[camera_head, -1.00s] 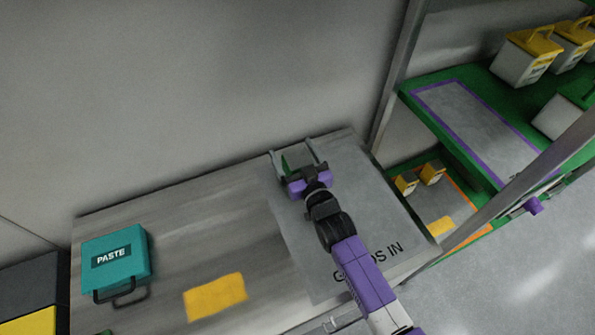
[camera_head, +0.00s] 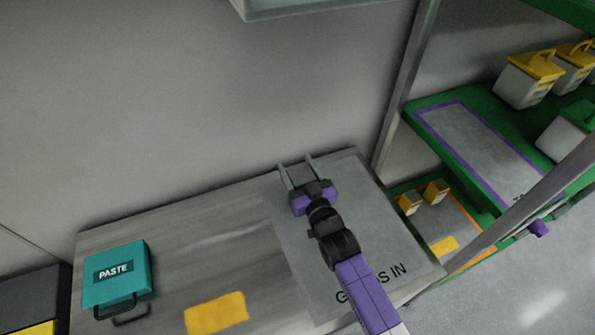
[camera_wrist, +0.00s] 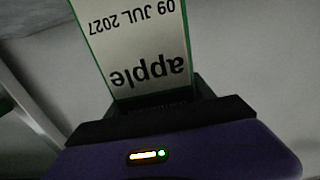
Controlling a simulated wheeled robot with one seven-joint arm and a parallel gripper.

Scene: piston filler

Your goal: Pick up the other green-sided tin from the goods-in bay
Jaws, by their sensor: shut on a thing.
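The tin (camera_wrist: 140,45) fills the upper middle of the wrist view. It has a pale label face with narrow green edges, and its print reads "apple" and "09 JUL 2027", upside down in the picture. My gripper (camera_head: 302,172) is shut on it, with the dark jaw base close against the label end. In the head view my gripper is over the back part of the grey goods-in bay (camera_head: 310,270), near the wall; I cannot clearly make out the tin between the fingers there.
A teal PASTE case (camera_head: 116,275) with a dark handle lies on the bench at left. A yellow patch (camera_head: 215,313) marks the bench front. Green shelving (camera_head: 450,125) with yellow-lidded tubs (camera_head: 528,78) stands at right, behind a grey post (camera_head: 405,80). The bench middle is clear.

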